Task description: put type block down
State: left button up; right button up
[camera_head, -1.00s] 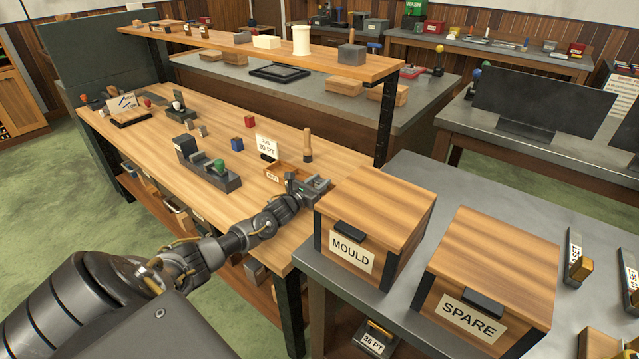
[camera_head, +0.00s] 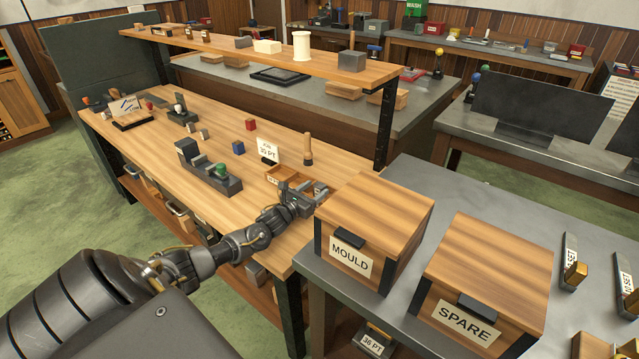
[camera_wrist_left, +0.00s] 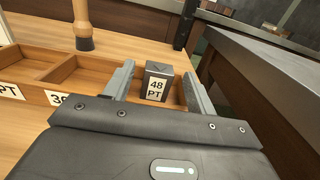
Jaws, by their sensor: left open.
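The type block (camera_wrist_left: 157,82), a small dark grey block with a "48 PT" label, stands upright between the fingers in the left wrist view. My left gripper (camera_wrist_left: 158,90) is open, one finger on each side of the block, with a visible gap on both sides. The block appears to be in the right-hand compartment of the wooden tray (camera_wrist_left: 45,90); its base is hidden by my gripper. In the head view my left gripper (camera_head: 308,192) is over the right end of the tray (camera_head: 276,175), and the block cannot be made out there.
A wooden-handled tool (camera_head: 308,150) stands behind the tray, beside a "30 PT" card (camera_head: 268,150). A dark casting fixture (camera_head: 208,172) is to the left. The MOULD box (camera_head: 375,218) stands close on the right.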

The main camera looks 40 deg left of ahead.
pick_arm(q)
jog(key=s+p, duration=0.4)
jog(key=s, duration=0.4)
jog(key=shift+r, duration=0.2)
jog(key=shift+s+d, duration=0.1)
jog(key=shift+s, duration=0.35)
jog(key=shift+f, duration=0.15)
pick_arm(e)
jog(key=r, duration=0.1)
jog(key=a+r, duration=0.1)
jog(key=r, duration=0.3)
jog(key=shift+a+r, duration=0.2)
jog(key=shift+a, duration=0.05)
